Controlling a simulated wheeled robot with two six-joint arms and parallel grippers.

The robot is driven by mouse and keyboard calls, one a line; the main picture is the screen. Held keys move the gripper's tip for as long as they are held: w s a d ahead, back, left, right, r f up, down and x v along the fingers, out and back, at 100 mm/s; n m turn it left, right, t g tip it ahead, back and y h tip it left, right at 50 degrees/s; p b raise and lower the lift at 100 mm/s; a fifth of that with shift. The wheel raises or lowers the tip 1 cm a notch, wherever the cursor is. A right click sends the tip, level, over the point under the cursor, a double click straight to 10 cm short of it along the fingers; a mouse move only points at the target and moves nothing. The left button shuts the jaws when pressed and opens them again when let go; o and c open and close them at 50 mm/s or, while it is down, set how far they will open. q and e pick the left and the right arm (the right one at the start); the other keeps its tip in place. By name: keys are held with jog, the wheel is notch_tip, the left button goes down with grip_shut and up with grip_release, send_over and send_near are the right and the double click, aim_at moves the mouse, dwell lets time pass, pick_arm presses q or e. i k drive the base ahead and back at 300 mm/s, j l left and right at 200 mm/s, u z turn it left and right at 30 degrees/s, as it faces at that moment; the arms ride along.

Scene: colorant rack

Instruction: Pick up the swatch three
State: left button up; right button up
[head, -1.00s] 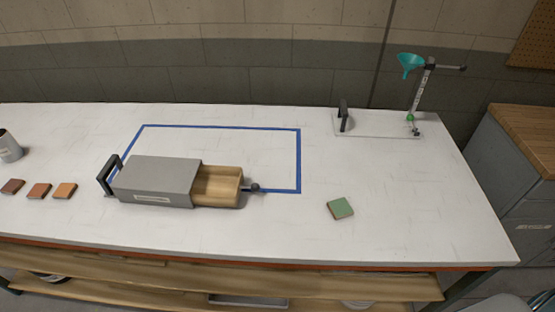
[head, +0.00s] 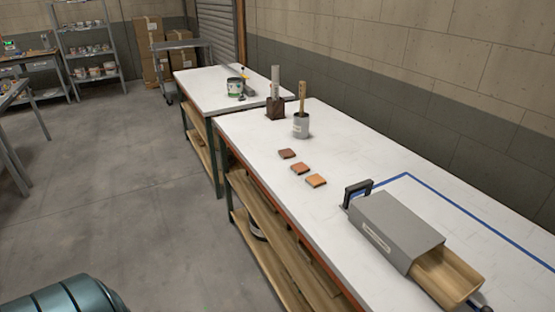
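Three small square swatches lie in a diagonal row on the white table (head: 345,156). One is dark reddish brown (head: 287,153), the middle one is orange-brown (head: 301,168), and the nearest is lighter orange (head: 316,180). I cannot read any number on them, so I cannot tell which is swatch three. The green swatch of the earlier frame is out of view. Neither of my grippers is in view.
A grey box (head: 395,228) with an open wooden drawer (head: 447,273) sits right of the swatches, partly over a blue tape outline (head: 458,222). Open floor (head: 120,195) lies left.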

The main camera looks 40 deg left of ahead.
aim_at(288, 154)
jog(key=u, duration=1.3)
